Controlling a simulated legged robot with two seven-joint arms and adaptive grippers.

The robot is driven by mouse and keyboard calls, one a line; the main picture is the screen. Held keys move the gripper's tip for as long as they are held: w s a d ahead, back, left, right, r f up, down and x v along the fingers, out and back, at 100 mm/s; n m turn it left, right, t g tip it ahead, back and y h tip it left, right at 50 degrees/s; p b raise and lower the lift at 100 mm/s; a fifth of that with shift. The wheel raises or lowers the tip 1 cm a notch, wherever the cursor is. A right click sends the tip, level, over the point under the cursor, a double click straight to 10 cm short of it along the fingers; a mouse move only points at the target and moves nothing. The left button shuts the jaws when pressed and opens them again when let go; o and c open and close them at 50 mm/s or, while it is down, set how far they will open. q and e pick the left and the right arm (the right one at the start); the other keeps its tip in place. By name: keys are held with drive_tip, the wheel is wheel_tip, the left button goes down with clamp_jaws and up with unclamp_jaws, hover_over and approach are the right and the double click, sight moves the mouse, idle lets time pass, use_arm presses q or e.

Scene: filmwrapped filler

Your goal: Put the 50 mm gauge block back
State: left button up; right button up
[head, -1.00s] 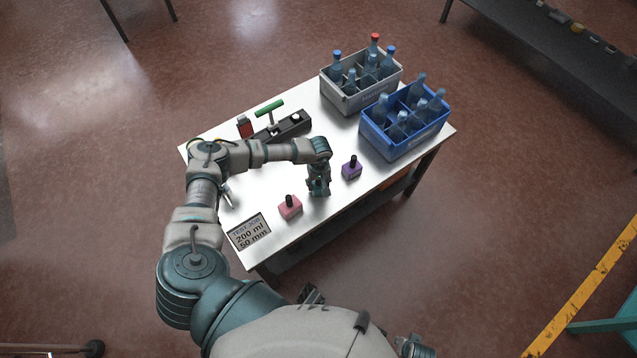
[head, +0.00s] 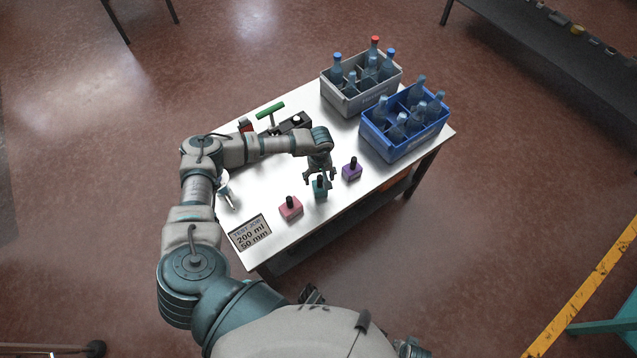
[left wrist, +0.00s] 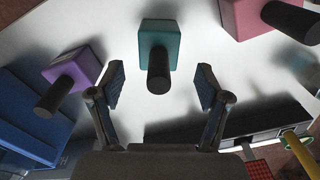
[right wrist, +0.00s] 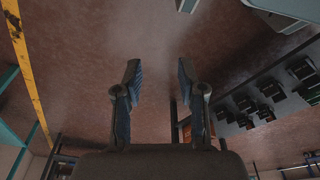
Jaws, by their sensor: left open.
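Three blocks with black knobs stand in a row on the white table (head: 262,185): a pink block (head: 290,210), a teal block (head: 320,194) and a purple block (head: 351,171). No size marks are readable on them, so I cannot tell which is 50 mm. My left gripper (head: 319,176) is open just above and behind the teal block. In the left wrist view the teal block (left wrist: 160,45) stands beyond the open, empty fingertips (left wrist: 160,84), its knob pointing between them. My right gripper (right wrist: 156,75) is open and empty, away from the table.
A sign (head: 250,233) reads "TEST JOB 200 ml 50 mm". A grey crate (head: 345,104) and a blue crate (head: 382,146) of bottles stand at the right end. A dark fixture with a green T-handle (head: 270,110) and a red item (head: 246,126) are behind my left arm.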

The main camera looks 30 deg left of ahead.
use_arm(q)
wheel_tip(320, 180, up, 7)
drive_tip(key=shift+f, duration=0.1)
use_arm(e)
drive_tip(key=shift+s+f, duration=0.3)
drive_tip(key=shift+f, duration=0.55)
